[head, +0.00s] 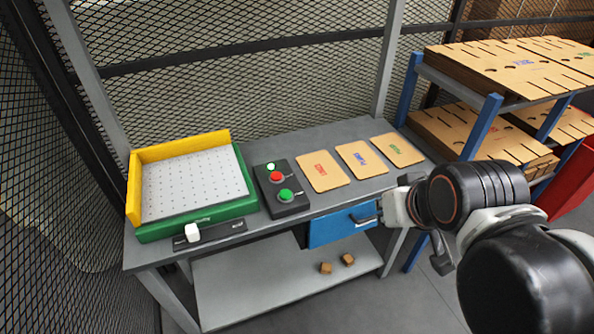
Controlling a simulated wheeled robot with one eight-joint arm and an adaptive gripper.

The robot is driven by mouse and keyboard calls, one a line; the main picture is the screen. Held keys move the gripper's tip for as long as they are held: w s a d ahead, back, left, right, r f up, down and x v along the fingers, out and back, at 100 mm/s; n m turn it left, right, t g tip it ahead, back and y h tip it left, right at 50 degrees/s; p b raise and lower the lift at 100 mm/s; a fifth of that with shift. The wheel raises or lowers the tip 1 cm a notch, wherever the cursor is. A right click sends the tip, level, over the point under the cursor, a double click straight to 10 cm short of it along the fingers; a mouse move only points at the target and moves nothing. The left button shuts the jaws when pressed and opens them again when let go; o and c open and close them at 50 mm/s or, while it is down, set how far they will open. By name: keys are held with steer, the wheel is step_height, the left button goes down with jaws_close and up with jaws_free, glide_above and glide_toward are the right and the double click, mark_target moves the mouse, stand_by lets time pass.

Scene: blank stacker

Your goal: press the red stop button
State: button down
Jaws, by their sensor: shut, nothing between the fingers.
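The red stop button (276,176) is on a black control box (284,201) on the grey bench. A green button (286,195) sits in front of it on the same box, and a small green light (270,166) sits behind it. My gripper (440,262) hangs at the right, in front of the bench and apart from the box. Its fingers are small and dark here, and they look closed and empty. Nothing covers the red button.
A tray with yellow walls and a green base (198,224) stands left of the box, with a white knob (192,232) in front. Three cardboard sheets (361,159) lie to the right. A blue drawer (335,229) is below. A shelf (487,100) with cardboard stacks stands at far right.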

steer(key=shift+w+a+r, duration=0.1)
steer(key=w+a+r+y+p, duration=0.2)
steer(key=w+a, duration=0.2)
steer(key=w, duration=0.4)
steer(key=w+a+r+y+p, duration=0.15)
steer(key=w+a, duration=0.25)
steer(key=w, duration=0.4)
steer(key=n+g+y+p, duration=0.1)
steer(key=g+y+p, duration=0.1)
steer(key=y+p, duration=0.2)
glide_above(279, 173)
step_height(279, 173, down, 9)
steer(key=shift+s+a+r, duration=0.1)
step_height(279, 173, down, 9)
steer(key=b, duration=0.6)
steer(key=shift+r, duration=0.1)
